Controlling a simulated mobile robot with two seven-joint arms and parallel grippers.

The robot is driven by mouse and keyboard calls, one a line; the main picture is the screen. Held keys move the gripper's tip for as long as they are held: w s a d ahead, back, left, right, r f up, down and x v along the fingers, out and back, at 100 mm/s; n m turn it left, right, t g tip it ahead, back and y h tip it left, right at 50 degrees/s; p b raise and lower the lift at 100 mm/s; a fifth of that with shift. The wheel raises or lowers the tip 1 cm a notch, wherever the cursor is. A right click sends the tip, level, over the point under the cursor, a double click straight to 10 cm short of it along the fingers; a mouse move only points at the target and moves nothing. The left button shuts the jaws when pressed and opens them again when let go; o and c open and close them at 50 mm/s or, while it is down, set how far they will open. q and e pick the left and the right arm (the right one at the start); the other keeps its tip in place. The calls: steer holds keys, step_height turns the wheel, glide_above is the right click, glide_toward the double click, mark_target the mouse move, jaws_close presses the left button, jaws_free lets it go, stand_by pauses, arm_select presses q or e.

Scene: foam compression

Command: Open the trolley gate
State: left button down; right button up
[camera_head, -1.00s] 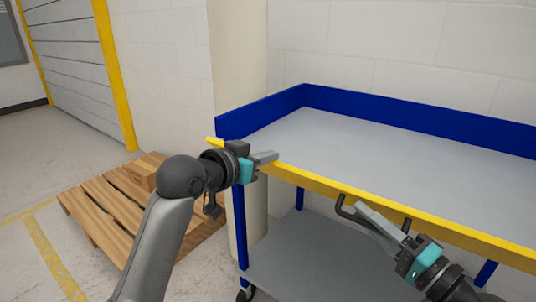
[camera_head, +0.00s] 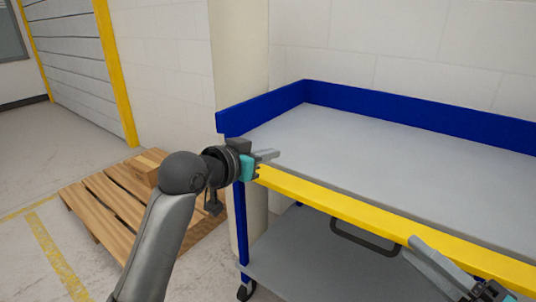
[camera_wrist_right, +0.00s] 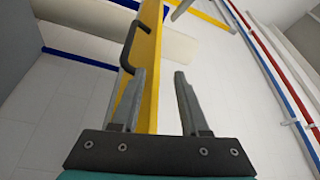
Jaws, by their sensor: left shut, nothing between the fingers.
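The trolley gate (camera_head: 320,200) is a yellow bar along the front of the blue and grey trolley, with its broad face showing. Its black handle (camera_head: 362,236) hangs at the front edge; in the right wrist view the handle (camera_wrist_right: 128,45) is beside the yellow gate (camera_wrist_right: 150,75). My right gripper (camera_head: 415,247) is near the gate, right of the handle and partly out of view. In the wrist view its fingers (camera_wrist_right: 158,90) are apart and no handle is between them. My left gripper (camera_head: 274,155) is shut and empty by the trolley's left front corner.
The trolley's grey top (camera_head: 390,145) is empty, with blue raised rims (camera_head: 400,108) at the back and left. A lower grey shelf (camera_head: 310,262) is below. A wooden pallet (camera_head: 100,205) with a box lies on the floor at left.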

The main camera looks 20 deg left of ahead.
steer(key=s+a+f+n+g+h, duration=0.25)
steer(key=s+f, duration=0.25)
steer(key=f, duration=0.3)
steer(key=s+a+f+n+g+h, duration=0.2)
steer(key=s+f+n+g+h, duration=0.15)
steer(key=f, duration=0.35)
arm_select(q)
steer(key=shift+s+a+f+p, duration=0.1)
steer(key=shift+s+f+p, duration=0.1)
steer(key=shift+p, duration=0.9)
arm_select(e)
steer(key=s+d+f+g+h, duration=0.2)
steer(key=s+d+f+h, duration=0.5)
steer(key=f, duration=0.3)
steer(key=shift+s+d+n+h, duration=0.2)
steer(key=shift+d+n+h, duration=0.2)
steer(key=shift+h, duration=0.3)
